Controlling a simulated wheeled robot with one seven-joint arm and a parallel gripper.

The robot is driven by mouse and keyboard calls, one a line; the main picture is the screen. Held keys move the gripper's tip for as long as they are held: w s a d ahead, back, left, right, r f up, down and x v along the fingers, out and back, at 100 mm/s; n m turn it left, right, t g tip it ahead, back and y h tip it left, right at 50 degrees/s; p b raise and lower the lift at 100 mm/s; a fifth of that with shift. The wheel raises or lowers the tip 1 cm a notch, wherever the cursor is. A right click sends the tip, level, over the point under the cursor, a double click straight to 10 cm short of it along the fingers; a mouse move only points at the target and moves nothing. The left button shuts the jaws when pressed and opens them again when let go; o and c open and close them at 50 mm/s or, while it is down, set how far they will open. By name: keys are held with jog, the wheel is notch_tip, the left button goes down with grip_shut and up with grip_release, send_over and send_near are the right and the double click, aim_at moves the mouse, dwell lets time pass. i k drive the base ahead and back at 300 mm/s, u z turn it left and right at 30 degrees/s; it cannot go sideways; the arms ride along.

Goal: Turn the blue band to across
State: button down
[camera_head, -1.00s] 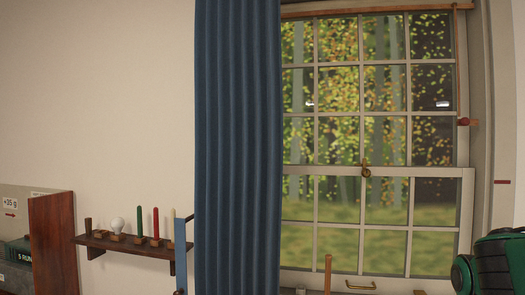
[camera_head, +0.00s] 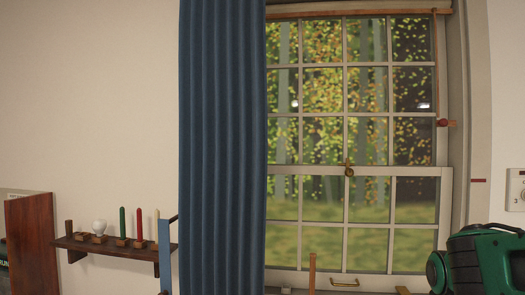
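My gripper is not in view. A narrow light-blue upright strip (camera_head: 164,256) shows between the wall shelf and the curtain; its lower end runs out of the picture. I cannot tell whether this strip is the blue band. A long dark-blue curtain (camera_head: 222,150) hangs at the left side of the window, and no separate band is visible around it.
A wall shelf (camera_head: 116,246) holds candles and a bulb at the left. A sash window (camera_head: 348,168) with a brass handle (camera_head: 345,283) fills the middle. A green and black object (camera_head: 485,262) stands at lower right, below a wall plate (camera_head: 517,190).

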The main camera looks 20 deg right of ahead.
aim_at(163, 224)
jog(key=k, duration=1.2)
jog(key=u, duration=0.6)
jog(key=i, duration=1.45)
jog(key=z, duration=0.25)
